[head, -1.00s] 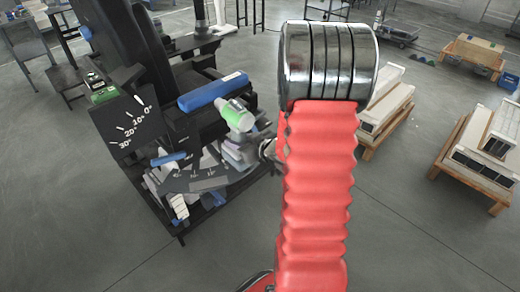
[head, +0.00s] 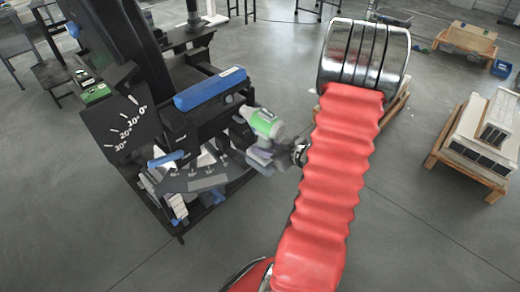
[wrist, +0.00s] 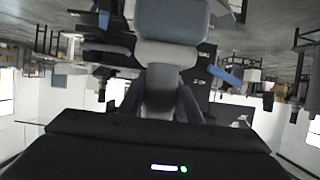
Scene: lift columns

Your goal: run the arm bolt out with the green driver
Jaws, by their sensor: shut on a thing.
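The green driver (head: 264,122) has a green and pale grey body, and its nose points left toward the black machine. My gripper (head: 283,152) is shut on the driver's grey lower part and holds it up in the air to the right of the machine. In the wrist view the driver's grey underside (wrist: 170,22) fills the top middle, with its grip between my dark fingers (wrist: 160,92). A gap shows between the driver's nose and the machine's black frame. I cannot make out the arm bolt in either view.
The black machine (head: 200,130) carries a blue pad (head: 210,88) and an angle scale (head: 124,122). A dark tray (head: 195,181) with small hooks sits low at its front. Pallets with white-sided units (head: 480,130) stand at the right. The floor between is clear.

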